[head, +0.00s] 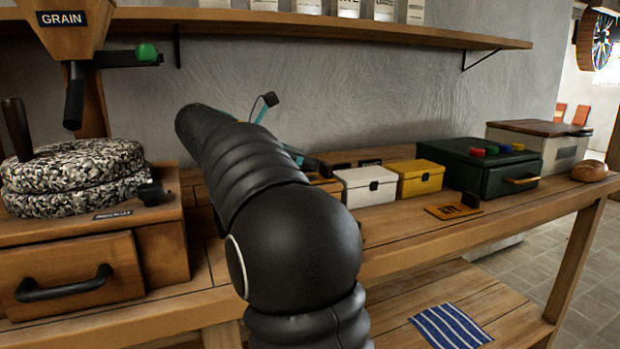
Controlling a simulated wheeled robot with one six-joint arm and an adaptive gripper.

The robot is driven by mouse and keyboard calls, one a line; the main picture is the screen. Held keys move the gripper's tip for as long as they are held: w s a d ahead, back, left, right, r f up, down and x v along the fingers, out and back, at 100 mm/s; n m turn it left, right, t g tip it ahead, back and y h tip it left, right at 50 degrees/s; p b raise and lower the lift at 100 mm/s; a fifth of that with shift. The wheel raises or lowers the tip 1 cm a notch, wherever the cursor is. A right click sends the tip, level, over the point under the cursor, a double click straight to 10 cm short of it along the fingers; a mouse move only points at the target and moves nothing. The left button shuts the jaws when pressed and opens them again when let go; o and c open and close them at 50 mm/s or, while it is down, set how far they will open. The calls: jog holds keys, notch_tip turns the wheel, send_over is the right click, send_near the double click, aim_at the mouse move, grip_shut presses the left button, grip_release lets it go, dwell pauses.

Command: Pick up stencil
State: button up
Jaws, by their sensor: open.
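The stencil appears to be the flat orange plate (453,211) with dark lettering, lying on the wooden bench in front of the green box. A small dark block or grip stands at its right end. My gripper (290,132) is partly hidden behind my own dark arm, left of the stencil and apart from it. Teal and black parts of it show past the arm, and it is open. I see nothing held in it, but its inner side is hidden.
A white box (366,187), a yellow box (417,178) and a dark green box (490,166) line the bench's back. Bread (590,171) lies at the right end. Millstones (75,175) stand left. A shelf (330,27) runs above. A striped cloth (450,327) lies below.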

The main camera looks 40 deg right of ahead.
aim_at(322, 164)
jog(key=x, duration=0.4)
jog(key=shift+w+d, duration=0.1)
jog(key=shift+w, duration=0.1)
grip_shut()
